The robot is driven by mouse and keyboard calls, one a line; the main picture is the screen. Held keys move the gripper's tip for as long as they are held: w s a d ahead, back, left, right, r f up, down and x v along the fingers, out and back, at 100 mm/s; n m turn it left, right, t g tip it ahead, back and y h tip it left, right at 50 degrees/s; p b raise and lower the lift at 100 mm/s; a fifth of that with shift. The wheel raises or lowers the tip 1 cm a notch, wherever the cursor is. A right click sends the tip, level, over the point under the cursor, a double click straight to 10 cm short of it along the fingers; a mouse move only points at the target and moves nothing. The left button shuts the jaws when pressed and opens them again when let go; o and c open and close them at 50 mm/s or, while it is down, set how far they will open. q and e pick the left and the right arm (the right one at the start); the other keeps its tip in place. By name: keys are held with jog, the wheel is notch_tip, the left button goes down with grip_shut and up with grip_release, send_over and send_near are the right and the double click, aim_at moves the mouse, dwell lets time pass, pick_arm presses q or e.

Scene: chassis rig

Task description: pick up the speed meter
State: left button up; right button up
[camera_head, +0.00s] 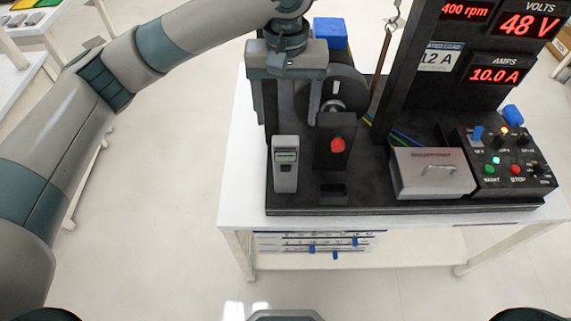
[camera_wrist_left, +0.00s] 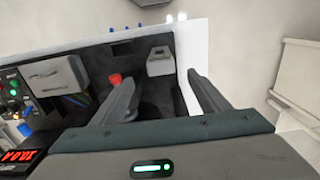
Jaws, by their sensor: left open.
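The speed meter (camera_head: 286,165) is a small grey handheld device with a greenish display. It stands at the front left of the black rig base in the head view. It also shows in the left wrist view (camera_wrist_left: 160,62), beyond the fingers and roughly between their lines. My left gripper (camera_head: 289,112) is above and behind the meter in the head view, with its fingers apart and nothing between them. Both fingers of the left gripper also show in the left wrist view (camera_wrist_left: 160,90). The gripper appears apart from the meter. My right gripper is not in view.
A black block with a red button (camera_head: 337,145) stands right of the meter, before a dark wheel (camera_head: 345,92). A silver-lidded box (camera_head: 431,172) and a control panel (camera_head: 503,163) are further right. The white table (camera_head: 238,190) has a bare strip at its left edge.

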aim_at(286, 141)
pick_arm(q)
notch_tip(286, 141, down, 10)
jog(key=shift+r+p, duration=0.25)
jog(key=shift+p, duration=1)
jog(key=shift+f, duration=0.45)
jog(key=shift+s+f+p, duration=0.1)
jog(key=shift+f+p, duration=0.45)
notch_tip(286, 141, down, 3)
jog(key=shift+a+f+p, duration=0.1)
jog(key=shift+p, duration=0.6)
jog(key=shift+f, duration=0.45)
jog(key=c, duration=1.4)
